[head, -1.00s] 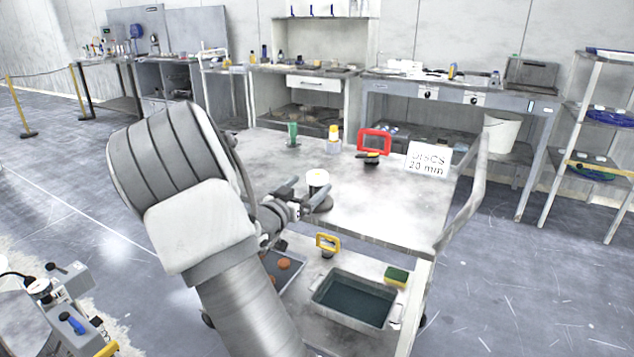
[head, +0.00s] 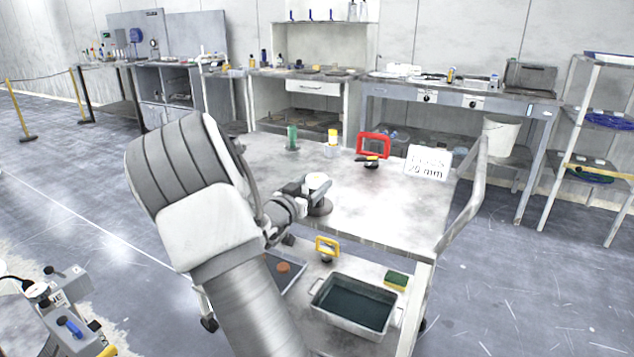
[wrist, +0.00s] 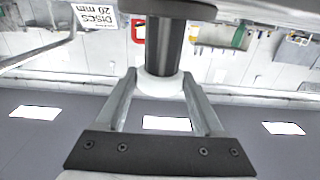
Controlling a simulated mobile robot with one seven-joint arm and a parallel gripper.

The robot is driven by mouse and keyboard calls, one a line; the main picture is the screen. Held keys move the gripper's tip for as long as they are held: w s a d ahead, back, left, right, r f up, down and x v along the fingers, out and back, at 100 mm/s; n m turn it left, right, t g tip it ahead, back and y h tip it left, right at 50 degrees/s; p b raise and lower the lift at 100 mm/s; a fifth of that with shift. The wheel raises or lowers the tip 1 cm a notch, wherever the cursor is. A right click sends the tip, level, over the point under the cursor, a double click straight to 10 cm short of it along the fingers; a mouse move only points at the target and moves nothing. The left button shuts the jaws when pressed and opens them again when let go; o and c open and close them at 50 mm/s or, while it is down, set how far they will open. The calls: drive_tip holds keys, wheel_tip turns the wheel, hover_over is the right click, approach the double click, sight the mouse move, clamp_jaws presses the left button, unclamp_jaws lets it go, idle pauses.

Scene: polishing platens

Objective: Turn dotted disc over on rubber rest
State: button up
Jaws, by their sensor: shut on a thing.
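The disc (head: 319,180) is a small white piece at the top of the rubber rest (head: 319,208), a dark stand with a round foot, near the cart's left front edge. My gripper (head: 307,188) reaches it from the left, with its fingers on the disc. In the wrist view, which is upside down, the white disc (wrist: 164,86) sits between the two fingers of my gripper (wrist: 159,80). The rest's black column (wrist: 164,48) adjoins it. I cannot make out dots, and the fingers partly hide the disc.
On the cart top (head: 370,215) stand a green bottle (head: 292,137), a yellow-capped bottle (head: 332,143), a red frame (head: 373,145) and a sign (head: 427,162). The lower shelf holds a water tray (head: 355,303) and a sponge (head: 396,281). The cart's middle is clear.

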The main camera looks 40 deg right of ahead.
sight(312, 180)
drive_tip(key=c, duration=0.4)
drive_tip(key=shift+r+p, duration=2.9)
drive_tip(key=shift+r, duration=0.7)
drive_tip(key=shift+a, duration=0.1)
